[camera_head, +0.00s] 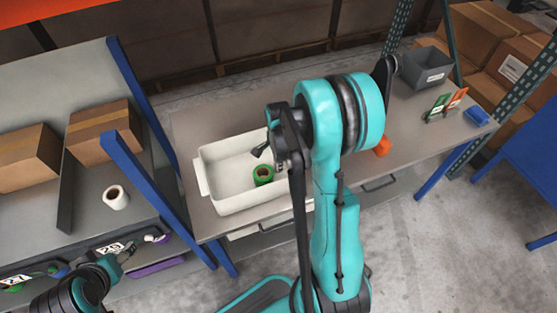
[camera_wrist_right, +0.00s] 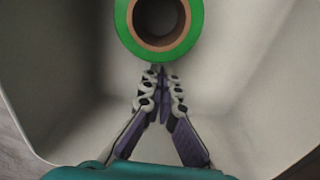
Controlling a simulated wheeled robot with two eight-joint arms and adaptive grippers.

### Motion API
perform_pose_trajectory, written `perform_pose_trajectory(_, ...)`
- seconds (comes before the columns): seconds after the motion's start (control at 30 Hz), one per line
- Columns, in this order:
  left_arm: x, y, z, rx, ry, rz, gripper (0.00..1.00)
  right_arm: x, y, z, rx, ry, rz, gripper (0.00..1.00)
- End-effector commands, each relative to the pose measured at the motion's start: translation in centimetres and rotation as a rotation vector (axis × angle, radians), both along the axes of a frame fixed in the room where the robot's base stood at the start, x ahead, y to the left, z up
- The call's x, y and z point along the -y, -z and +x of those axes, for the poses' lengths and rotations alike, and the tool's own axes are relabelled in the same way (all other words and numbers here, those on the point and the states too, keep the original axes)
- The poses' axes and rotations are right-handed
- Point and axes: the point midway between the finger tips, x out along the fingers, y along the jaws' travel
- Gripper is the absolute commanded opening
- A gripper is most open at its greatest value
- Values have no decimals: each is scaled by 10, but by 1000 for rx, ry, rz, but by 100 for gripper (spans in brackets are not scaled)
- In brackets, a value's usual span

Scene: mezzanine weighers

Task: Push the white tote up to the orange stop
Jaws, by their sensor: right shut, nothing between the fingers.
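The white tote (camera_head: 205,168) stands on the grey table, left of my right arm, and its inside also fills most of the right wrist view (camera_wrist_right: 235,75). A green tape roll (camera_head: 263,175) lies in it and also shows in the right wrist view (camera_wrist_right: 125,28). My right gripper (camera_head: 259,152) is shut and empty, over or inside the tote, its tips (camera_wrist_right: 159,70) just short of the roll in the picture. The orange stop (camera_head: 382,146) is on the table right of my arm, apart from the tote. My left gripper (camera_head: 127,250) is at lower left, its fingers unclear.
The table (camera_head: 420,140) is bare around the stop; my right arm hides the stretch between tote and stop. A grey bin (camera_head: 427,70), green and orange cards and a blue box (camera_head: 477,116) sit at its right end. A blue post (camera_head: 150,185) rises left of the tote.

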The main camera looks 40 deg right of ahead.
Motion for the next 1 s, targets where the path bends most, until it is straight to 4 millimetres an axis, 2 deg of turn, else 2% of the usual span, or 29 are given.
perform_pose_trajectory(0.03,0,6,0,0,0,0,64,5,7,-1,1,3,0,0)
perform_pose_trajectory(0.13,0,8,0,0,0,0,64,22,4,-6,0,3,0,0)
perform_pose_trajectory(0.3,0,12,0,0,0,0,64,36,3,-9,0,1,0,0)
perform_pose_trajectory(0.77,0,12,0,0,0,0,64,42,2,-10,0,0,0,0)
perform_pose_trajectory(0.87,0,13,0,0,0,0,64,56,2,-13,0,4,0,0)
perform_pose_trajectory(1.0,0,14,0,0,0,0,64,94,2,-22,0,7,-1,0)
